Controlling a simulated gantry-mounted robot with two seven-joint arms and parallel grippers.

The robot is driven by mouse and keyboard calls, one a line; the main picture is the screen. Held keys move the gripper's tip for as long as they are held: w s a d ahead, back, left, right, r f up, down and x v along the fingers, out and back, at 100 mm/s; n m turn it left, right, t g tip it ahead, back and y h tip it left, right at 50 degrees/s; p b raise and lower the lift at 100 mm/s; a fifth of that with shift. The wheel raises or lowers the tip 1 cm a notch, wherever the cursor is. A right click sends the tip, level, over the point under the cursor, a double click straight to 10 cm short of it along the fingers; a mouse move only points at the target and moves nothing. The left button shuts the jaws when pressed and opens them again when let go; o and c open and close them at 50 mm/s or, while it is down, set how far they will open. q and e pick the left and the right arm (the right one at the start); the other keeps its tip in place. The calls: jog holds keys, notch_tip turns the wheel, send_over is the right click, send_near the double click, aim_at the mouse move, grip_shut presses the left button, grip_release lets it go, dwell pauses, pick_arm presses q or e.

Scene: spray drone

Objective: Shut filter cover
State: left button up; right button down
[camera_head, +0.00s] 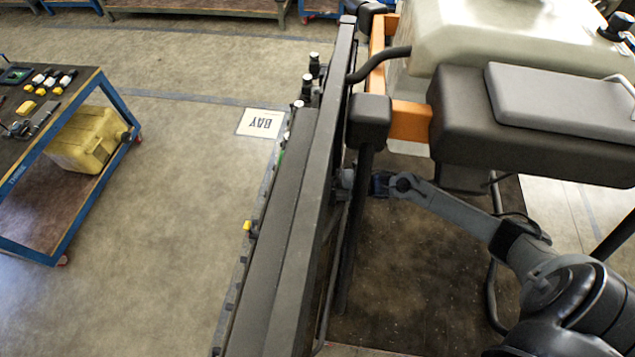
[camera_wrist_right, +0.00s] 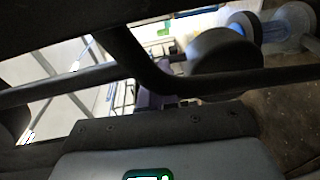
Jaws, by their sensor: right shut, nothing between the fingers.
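My right arm reaches in from the lower right in the head view. Its gripper (camera_head: 352,183) is at the dark frame bar, below the black block; the fingertips are small and partly hidden there. It is shut with nothing in it. In the right wrist view, a round black part (camera_wrist_right: 215,62) shows behind a dark bar, with a blue clear cylinder (camera_wrist_right: 288,27) beyond it. I cannot tell for sure which part is the filter cover or how far open it is. My left gripper is in neither view.
A long dark boom (camera_head: 300,200) with nozzles runs close along the gripper's left. A black seat-like block (camera_head: 540,130) and pale tank (camera_head: 500,35) overhang the arm. A blue-framed cart (camera_head: 60,150) stands left. The floor between cart and boom is clear.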

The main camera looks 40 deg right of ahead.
jog(key=shift+w+a+r+b, duration=0.15)
jog(key=shift+w+a+b, duration=0.05)
jog(key=shift+w+a, duration=0.2)
jog(key=shift+w+a+r+b, duration=0.15)
jog(key=shift+w+a, duration=0.1)
jog(key=shift+w, duration=0.15)
jog(key=shift+s, duration=0.1)
